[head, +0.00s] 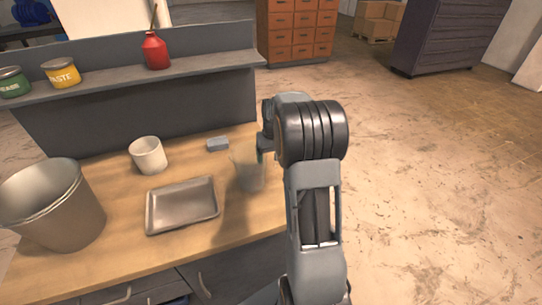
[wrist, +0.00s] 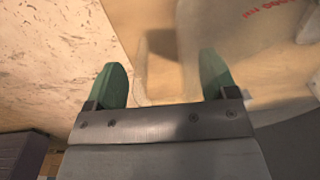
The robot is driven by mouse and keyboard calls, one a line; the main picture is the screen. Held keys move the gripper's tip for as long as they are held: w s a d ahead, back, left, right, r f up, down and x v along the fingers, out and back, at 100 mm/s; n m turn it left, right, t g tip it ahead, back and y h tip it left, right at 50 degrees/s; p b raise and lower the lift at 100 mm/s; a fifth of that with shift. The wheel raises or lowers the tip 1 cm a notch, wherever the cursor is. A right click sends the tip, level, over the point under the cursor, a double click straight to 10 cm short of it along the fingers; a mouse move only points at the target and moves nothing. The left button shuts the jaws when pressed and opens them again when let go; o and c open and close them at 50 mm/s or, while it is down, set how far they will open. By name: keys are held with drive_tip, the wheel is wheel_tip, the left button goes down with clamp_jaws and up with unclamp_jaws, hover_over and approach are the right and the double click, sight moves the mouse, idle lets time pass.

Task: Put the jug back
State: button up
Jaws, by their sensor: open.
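A clear, see-through jug (head: 250,172) stands on the wooden bench top near its right end, just right of the metal tray. In the wrist view the jug (wrist: 218,28) is seen close up, with red print on its side. My gripper (wrist: 163,72) is open, its two green fingers apart. What looks like the jug's clear handle lies between and just ahead of the fingers; I cannot tell whether they touch it. In the head view my arm reaches down at the jug's right side and hides most of the gripper.
A shallow metal tray (head: 151,212), a white cup (head: 149,155), a small grey block (head: 217,144) and a large metal bucket (head: 62,212) stand on the bench (head: 110,260). The shelf (head: 110,82) behind holds a red bottle (head: 156,52), a yellow tin (head: 61,73) and a green tin (head: 12,82). Open floor lies right.

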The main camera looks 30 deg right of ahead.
drive_tip(key=r, duration=1.1)
drive_tip(key=shift+s+d+r, duration=0.1)
drive_tip(key=shift+d+r, duration=0.05)
drive_tip(key=shift+d, duration=0.15)
drive_tip(key=shift+a+r, duration=0.15)
drive_tip(key=shift+r, duration=0.2)
drive_tip(key=s+a+r+n+t, duration=0.1)
drive_tip(key=s+a+r+t, duration=0.1)
drive_tip(key=s+a, duration=0.65)
drive_tip(key=s+a+f+n+t, duration=0.1)
drive_tip(key=s+a+f, duration=0.4)
drive_tip(key=s+a, duration=0.5)
drive_tip(key=shift+s+f+t+h, duration=0.15)
drive_tip(key=shift+t+h, duration=0.15)
drive_tip(key=shift+t, duration=0.1)
